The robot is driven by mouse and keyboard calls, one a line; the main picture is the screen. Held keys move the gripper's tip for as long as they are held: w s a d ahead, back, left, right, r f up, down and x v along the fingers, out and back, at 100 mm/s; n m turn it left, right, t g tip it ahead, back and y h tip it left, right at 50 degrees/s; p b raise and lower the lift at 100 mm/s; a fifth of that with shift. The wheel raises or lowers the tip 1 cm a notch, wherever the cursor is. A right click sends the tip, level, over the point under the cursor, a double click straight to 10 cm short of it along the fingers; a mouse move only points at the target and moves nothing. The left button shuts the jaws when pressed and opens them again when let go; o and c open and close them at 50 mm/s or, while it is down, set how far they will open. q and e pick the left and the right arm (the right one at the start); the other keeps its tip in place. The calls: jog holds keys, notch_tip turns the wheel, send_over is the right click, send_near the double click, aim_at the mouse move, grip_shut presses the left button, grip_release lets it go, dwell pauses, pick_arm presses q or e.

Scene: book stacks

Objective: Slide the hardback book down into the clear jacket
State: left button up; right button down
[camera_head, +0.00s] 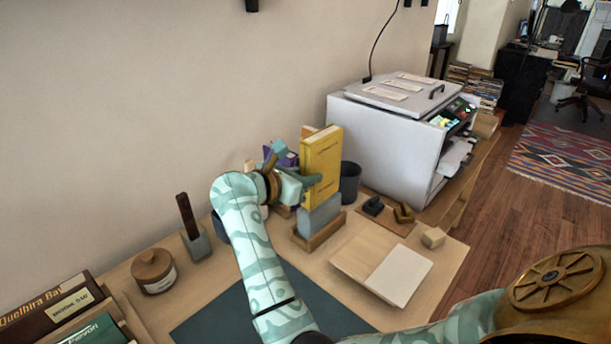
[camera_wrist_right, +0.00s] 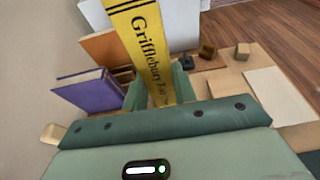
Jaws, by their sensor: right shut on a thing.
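The hardback book (camera_head: 322,160) is yellow and stands upright in the head view. My right gripper (camera_head: 308,181) is shut on its lower part, from the left side. The clear jacket (camera_head: 320,216) is a pale grey-blue sleeve standing in a wooden base (camera_head: 318,238), directly below the book. The book's lower end meets the jacket's top edge in the picture; I cannot tell whether it is inside. In the right wrist view the book's lettered yellow spine (camera_wrist_right: 148,45) rises between the fingers (camera_wrist_right: 162,88). The jacket is not clear there. My left gripper is out of view.
A dark cup (camera_head: 349,184) and a white machine (camera_head: 385,135) stand behind and right. A purple book (camera_wrist_right: 90,92) and an orange-brown one lean behind the held book. A wooden board with a pale sheet (camera_head: 399,275) lies right. A lidded jar (camera_head: 154,272) stands left.

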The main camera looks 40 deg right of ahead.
aim_at(305, 207)
pick_arm(q)
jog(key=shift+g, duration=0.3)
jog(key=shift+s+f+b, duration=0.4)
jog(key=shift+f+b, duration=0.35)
jog(key=shift+b, duration=0.1)
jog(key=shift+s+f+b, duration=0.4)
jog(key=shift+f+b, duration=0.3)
jog(key=shift+b, duration=0.2)
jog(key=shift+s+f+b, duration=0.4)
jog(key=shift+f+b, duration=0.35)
jog(key=shift+b, duration=0.1)
pick_arm(e)
jog(key=shift+f, duration=4.35)
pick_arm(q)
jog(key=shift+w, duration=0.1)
pick_arm(e)
jog(key=c, duration=1.1)
grip_release()
jog(key=shift+o, duration=0.2)
jog(key=shift+f, duration=0.1)
